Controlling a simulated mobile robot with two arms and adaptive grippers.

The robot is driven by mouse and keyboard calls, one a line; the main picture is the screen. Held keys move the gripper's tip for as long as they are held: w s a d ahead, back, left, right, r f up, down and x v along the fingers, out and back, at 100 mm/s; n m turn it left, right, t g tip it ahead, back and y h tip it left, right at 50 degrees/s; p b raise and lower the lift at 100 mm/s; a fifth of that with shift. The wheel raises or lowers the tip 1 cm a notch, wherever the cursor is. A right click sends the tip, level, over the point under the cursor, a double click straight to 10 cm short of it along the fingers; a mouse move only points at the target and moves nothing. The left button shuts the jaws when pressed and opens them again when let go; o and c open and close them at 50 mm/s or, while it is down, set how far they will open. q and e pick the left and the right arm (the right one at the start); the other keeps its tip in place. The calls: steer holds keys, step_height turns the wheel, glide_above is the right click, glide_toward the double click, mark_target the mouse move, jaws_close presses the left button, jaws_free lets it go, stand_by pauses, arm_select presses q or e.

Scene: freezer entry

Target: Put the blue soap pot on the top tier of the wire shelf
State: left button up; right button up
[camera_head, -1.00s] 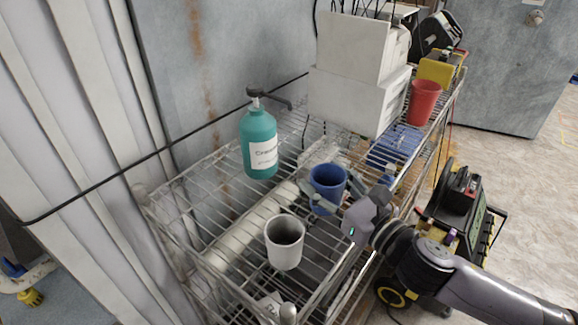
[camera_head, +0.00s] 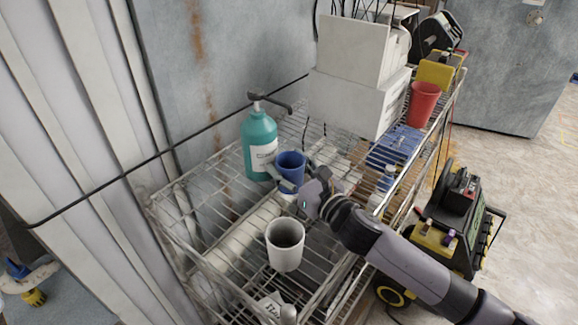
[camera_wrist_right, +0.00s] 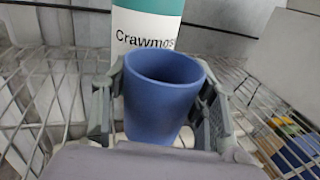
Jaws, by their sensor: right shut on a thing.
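The blue soap pot (camera_head: 291,167) is upright between the fingers of my right gripper (camera_head: 288,184), which is shut on it. They are over the top tier of the wire shelf (camera_head: 228,287), close beside the teal pump bottle (camera_head: 259,140). In the right wrist view the blue pot (camera_wrist_right: 160,98) sits between both fingers, its open rim facing up, with the bottle (camera_wrist_right: 147,25) just behind it. I cannot tell whether the pot's base touches the wires. My left gripper is not in view.
A light grey cup (camera_head: 286,250) stands on the near part of the shelf. White boxes (camera_head: 345,100), a red cup (camera_head: 423,103) and a blue item (camera_head: 395,145) are farther right. A black and yellow machine (camera_head: 455,225) is on the floor at right.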

steer(key=shift+f, duration=0.15)
steer(key=o, duration=1.1)
steer(key=shift+r, duration=0.2)
steer(key=b+v, duration=0.1)
steer(key=v, duration=1.1)
steer(key=shift+s, duration=0.1)
